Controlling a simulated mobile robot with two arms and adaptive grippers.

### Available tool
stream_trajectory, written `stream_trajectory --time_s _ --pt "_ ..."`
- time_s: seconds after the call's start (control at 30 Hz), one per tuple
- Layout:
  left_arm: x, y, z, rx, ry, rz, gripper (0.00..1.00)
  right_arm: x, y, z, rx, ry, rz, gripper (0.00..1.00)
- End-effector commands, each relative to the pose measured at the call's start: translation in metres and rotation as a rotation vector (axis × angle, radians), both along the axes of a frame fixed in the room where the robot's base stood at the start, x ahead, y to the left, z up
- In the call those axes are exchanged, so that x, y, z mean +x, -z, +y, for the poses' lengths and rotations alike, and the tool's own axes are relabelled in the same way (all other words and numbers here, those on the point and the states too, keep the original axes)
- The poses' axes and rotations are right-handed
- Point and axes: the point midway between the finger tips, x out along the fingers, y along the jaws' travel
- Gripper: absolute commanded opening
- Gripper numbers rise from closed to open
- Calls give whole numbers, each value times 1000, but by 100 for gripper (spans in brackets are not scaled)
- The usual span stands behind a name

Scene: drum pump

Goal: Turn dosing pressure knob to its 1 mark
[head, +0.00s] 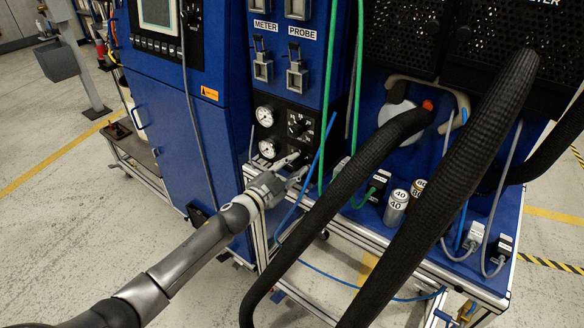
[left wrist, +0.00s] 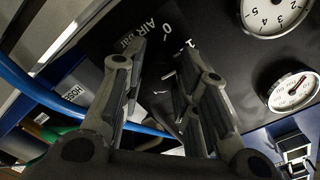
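The black panel (head: 285,110) on the blue cabinet carries a black knob (head: 297,125) with pale marks around it, in the head view. I cannot tell from its small lettering whether it is the dosing pressure knob. My left gripper (head: 301,163) is below it, at the panel's lower edge. In the left wrist view, my left gripper (left wrist: 163,52) has its two fingers apart. Between and behind them the dark panel shows an "AIR bar" label (left wrist: 142,35) and the marks 0 and 1 (left wrist: 190,43). Dark shapes between the fingers are too dim to identify. My right gripper is not in view.
Two white gauges, the upper (head: 265,116) and the lower (head: 268,148), sit left of the knob. A blue hose (head: 322,150) and a green hose (head: 327,100) hang just right of it. Thick black hoses (head: 440,190) cross the right foreground.

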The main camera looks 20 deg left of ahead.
Motion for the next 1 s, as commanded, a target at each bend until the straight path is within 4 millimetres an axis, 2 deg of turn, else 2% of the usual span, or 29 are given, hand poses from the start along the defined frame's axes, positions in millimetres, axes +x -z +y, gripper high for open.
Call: stream_trajectory --time_s 0.03,0.17,0.57,0.77,1.0 --pt "0 1 0 -1 1 1 35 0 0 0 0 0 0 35" --pt "0 0 0 -1 1 1 51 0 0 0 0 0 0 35" --pt "-4 1 2 0 0 2 51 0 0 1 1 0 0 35" --pt "-27 2 10 1 0 3 51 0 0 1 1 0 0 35" --pt "-66 2 24 -1 0 3 51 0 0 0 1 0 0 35"
